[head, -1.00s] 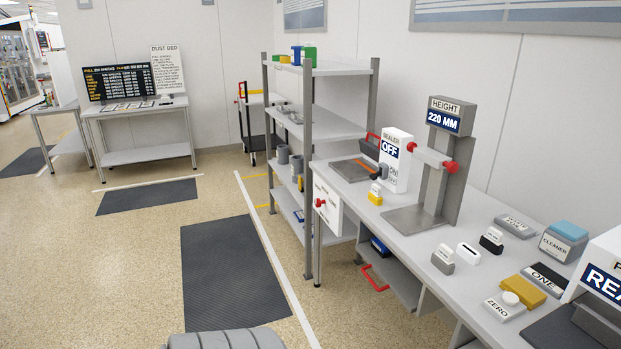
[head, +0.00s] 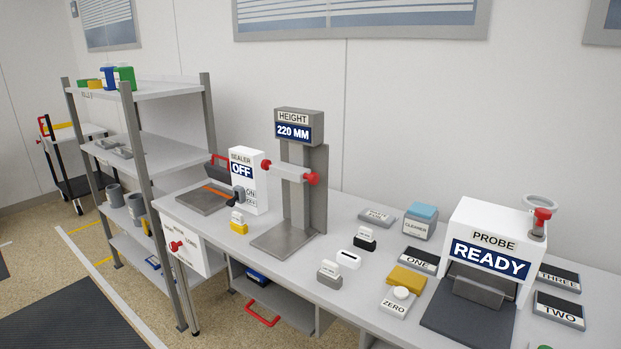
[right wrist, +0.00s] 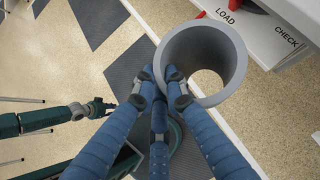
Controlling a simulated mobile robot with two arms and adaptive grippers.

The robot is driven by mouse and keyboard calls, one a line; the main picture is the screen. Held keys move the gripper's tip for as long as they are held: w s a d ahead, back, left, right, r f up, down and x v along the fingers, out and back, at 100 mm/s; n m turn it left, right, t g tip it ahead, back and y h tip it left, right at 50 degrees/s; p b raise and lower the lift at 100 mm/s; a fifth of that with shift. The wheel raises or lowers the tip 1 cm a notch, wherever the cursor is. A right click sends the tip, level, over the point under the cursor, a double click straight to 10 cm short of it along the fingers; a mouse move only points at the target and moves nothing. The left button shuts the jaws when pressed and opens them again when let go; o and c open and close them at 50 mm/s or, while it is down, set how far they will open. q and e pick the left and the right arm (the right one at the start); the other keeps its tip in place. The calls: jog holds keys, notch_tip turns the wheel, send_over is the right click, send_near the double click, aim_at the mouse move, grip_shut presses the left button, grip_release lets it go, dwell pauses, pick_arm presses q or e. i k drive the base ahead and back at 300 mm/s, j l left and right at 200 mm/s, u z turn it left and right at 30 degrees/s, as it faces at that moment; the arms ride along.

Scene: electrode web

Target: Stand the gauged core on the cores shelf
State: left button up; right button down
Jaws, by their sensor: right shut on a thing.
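A grey hollow core (right wrist: 203,62) is in the right wrist view, its open end facing the camera. My right gripper (right wrist: 165,80) is shut on the core's wall at its lower left side. My left gripper (right wrist: 103,108) shows small at the left of the right wrist view, away from the core; its jaws are too small to read. In the head view neither gripper shows. A grey metal rack (head: 160,155) stands left of the bench, with grey cores (head: 116,195) on a lower shelf (head: 125,217). The height gauge (head: 297,128) reads 220 MM and its plate is empty.
The bench (head: 345,290) carries the sealer (head: 245,180), labelled blocks and the probe (head: 488,250). A sign panel (head: 188,246) with a red knob hangs at its left end. A cart (head: 75,165) stands beyond the rack. Floor at lower left is open, with dark mats (head: 70,322).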

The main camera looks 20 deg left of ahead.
aim_at(129, 215)
jog(key=i+j+u, duration=0.2)
jog(key=j+u, duration=0.3)
jog(key=i+j+u, duration=0.3)
jog(key=j+u, duration=0.15)
jog(key=i+j+u, duration=0.35)
jog(key=u, duration=0.15)
jog(key=i+j+u, duration=0.15)
jog(key=i+u, duration=0.3)
jog(key=i+j, duration=0.15)
jog(key=i, duration=0.75)
jog(key=i+j+u, duration=0.15)
jog(key=i, duration=0.8)
jog(key=i+j+z, duration=0.1)
jog(key=i+z, duration=0.25)
jog(key=i+j+z, duration=0.35)
jog(key=i, duration=0.2)
jog(key=i+j+z, duration=0.35)
jog(key=i+l, duration=0.05)
jog(key=i, duration=0.05)
